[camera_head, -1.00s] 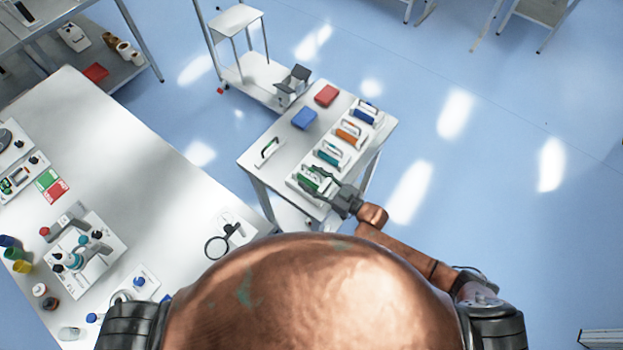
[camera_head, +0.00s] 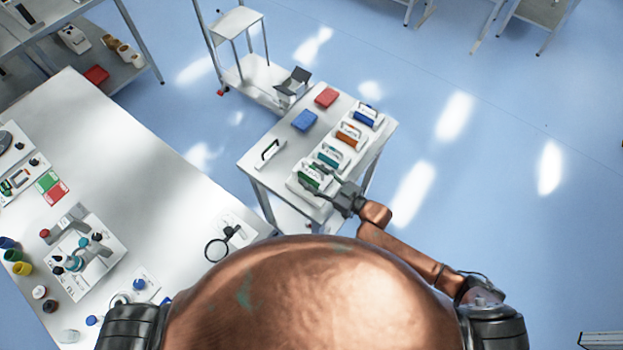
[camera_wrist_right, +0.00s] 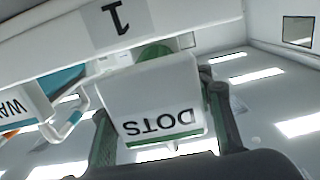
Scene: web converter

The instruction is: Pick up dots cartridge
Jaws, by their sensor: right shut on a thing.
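The dots cartridge (camera_wrist_right: 155,100), white with a green edge and the upside-down word DOTS, sits between the fingers of my right gripper in the right wrist view. In the head view the dots cartridge (camera_head: 311,178) is the nearest in a row on the small table. My right gripper (camera_head: 318,188) is shut on it. The cartridge is still at its place by the rack marked 1 (camera_wrist_right: 116,20); I cannot tell whether it is lifted clear. My left gripper is not in view.
Teal (camera_head: 328,157), orange (camera_head: 349,137) and blue (camera_head: 366,117) cartridges stand behind in the row. A blue box (camera_head: 304,120), a red box (camera_head: 326,97) and a handled item (camera_head: 269,151) lie on the small table (camera_head: 262,170). A large bench (camera_head: 110,130) is at left.

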